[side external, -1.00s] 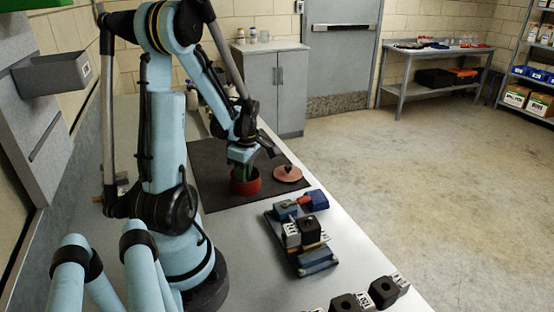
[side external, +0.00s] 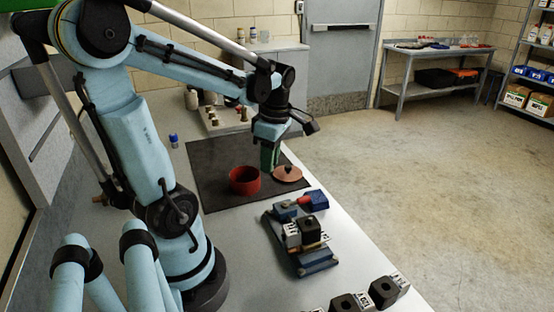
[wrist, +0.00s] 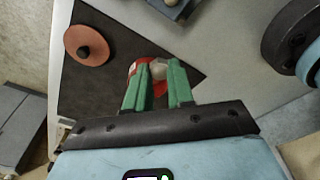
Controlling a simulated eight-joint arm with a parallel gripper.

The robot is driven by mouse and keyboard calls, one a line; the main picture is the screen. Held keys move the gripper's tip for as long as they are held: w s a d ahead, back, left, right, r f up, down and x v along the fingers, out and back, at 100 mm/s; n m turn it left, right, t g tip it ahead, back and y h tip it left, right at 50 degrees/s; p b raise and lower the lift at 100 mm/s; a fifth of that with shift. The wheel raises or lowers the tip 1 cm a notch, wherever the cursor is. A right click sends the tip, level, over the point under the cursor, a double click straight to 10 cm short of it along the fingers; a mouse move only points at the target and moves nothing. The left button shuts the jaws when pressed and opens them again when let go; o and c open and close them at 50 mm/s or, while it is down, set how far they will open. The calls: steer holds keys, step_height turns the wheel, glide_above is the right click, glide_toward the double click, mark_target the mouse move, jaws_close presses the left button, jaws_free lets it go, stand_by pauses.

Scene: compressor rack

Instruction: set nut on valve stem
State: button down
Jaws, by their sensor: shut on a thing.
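My gripper (side external: 269,168) has green fingers and points down above the dark mat, between a red round bowl (side external: 244,180) and a flat copper-coloured disc (side external: 287,173). In the wrist view the fingers (wrist: 157,82) are shut on a small silvery piece, seemingly the nut (wrist: 158,69), at their tips. The red bowl (wrist: 134,68) is partly hidden behind the fingers there. The copper disc (wrist: 88,45) has a dark stub standing at its centre, perhaps the valve stem (wrist: 83,51); I cannot tell for sure. The nut is not distinct in the side view.
A blue-grey fixture (side external: 300,235) with dark blocks stands in front of the mat (side external: 213,160). A red and blue piece (side external: 313,201) lies beside it. Black blocks (side external: 350,302) sit at the near bench edge. A small blue-capped bottle (side external: 173,140) stands left of the mat.

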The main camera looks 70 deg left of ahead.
step_height(320, 180, up, 4)
steer(key=m, duration=0.6)
glide_above(310, 218)
steer(key=a, duration=0.1)
steer(key=shift+w+t, duration=0.2)
steer(key=shift+t, duration=0.1)
steer(key=shift+s+d, duration=0.1)
steer(key=shift+d, duration=0.45)
steer(key=shift+f, duration=1.95)
steer(key=shift+f, duration=0.2)
steer(key=shift+f, duration=0.35)
steer(key=shift+f, duration=0.35)
